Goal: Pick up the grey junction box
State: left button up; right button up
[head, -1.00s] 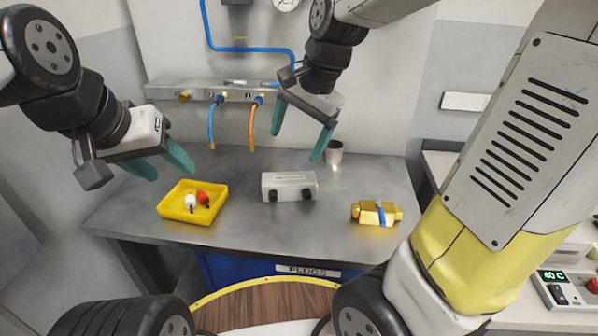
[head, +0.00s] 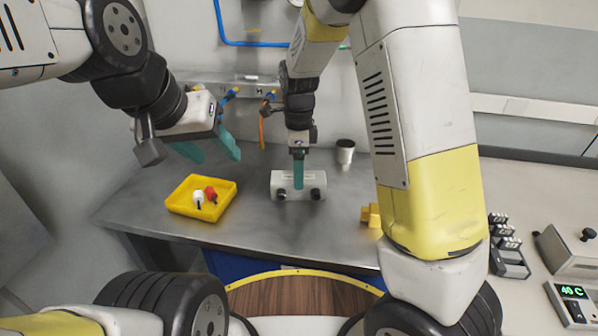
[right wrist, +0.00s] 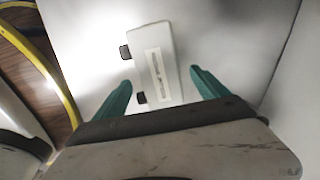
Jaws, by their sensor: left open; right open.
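The grey junction box (head: 284,191) sits on the metal bench, with two black knobs on its front side. It also shows in the right wrist view (right wrist: 160,65), with a pale label strip on top. My right gripper (head: 298,180) is open directly above the box in the head view. In the right wrist view its two teal fingers (right wrist: 160,85) stand apart, one to each side of the box's near end. No grip on the box shows. My left gripper (head: 212,152) is open and empty, above the bench behind the yellow tray.
A yellow tray (head: 178,208) with a white and a red plug stands left of the box. A grey cup (head: 345,151) stands behind it to the right. A brass fitting (head: 370,215) is partly hidden by my right arm. Hoses (head: 261,128) hang at the back.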

jog(key=shift+f, duration=1.6)
jog(key=c, duration=1.8)
jog(key=shift+r, duration=0.1)
